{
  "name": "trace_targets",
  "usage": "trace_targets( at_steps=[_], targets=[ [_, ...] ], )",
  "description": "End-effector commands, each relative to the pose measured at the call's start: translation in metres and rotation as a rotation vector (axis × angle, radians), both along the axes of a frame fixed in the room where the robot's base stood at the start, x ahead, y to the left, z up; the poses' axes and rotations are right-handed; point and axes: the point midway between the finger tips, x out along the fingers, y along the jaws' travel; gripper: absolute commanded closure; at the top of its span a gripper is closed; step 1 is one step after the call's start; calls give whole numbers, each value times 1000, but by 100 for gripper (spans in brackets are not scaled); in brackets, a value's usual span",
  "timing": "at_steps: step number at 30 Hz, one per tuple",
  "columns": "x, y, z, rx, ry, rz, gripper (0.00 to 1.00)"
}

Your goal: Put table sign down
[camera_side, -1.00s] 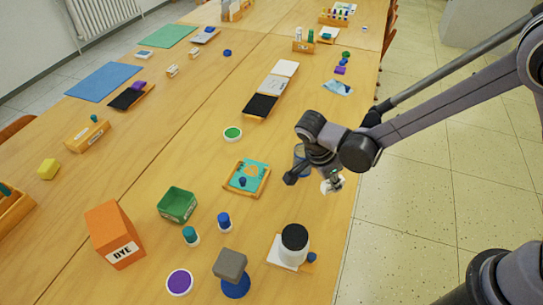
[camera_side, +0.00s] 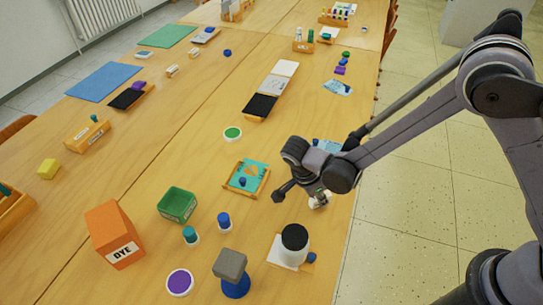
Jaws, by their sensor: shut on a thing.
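My gripper (camera_side: 316,192) is over the right side of the wooden table, near its right edge. It is shut on a small white thing (camera_side: 320,201), which I take to be the table sign. Most of it is hidden by the gripper and my arm, so I cannot read its face or tell whether it touches the table top.
A small tray with a teal sheet (camera_side: 248,171) lies left of my gripper. A black-topped white jar (camera_side: 294,243) on a white base stands in front. Further left are blue (camera_side: 224,221) and teal (camera_side: 190,235) capped pots, a green box (camera_side: 177,204) and an orange DYE box (camera_side: 115,235).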

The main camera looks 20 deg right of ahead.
Motion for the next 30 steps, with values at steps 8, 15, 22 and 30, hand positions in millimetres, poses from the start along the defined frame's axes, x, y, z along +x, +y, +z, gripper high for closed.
trace_targets(
  at_steps=[8,15,22,30],
  targets=[
    [0,0,-2,0,0,0,58],
    [0,0,0,0,0,0,58],
    [0,11,27,0,0,2,58],
    [0,31,76,1,0,2,58]
  ],
)
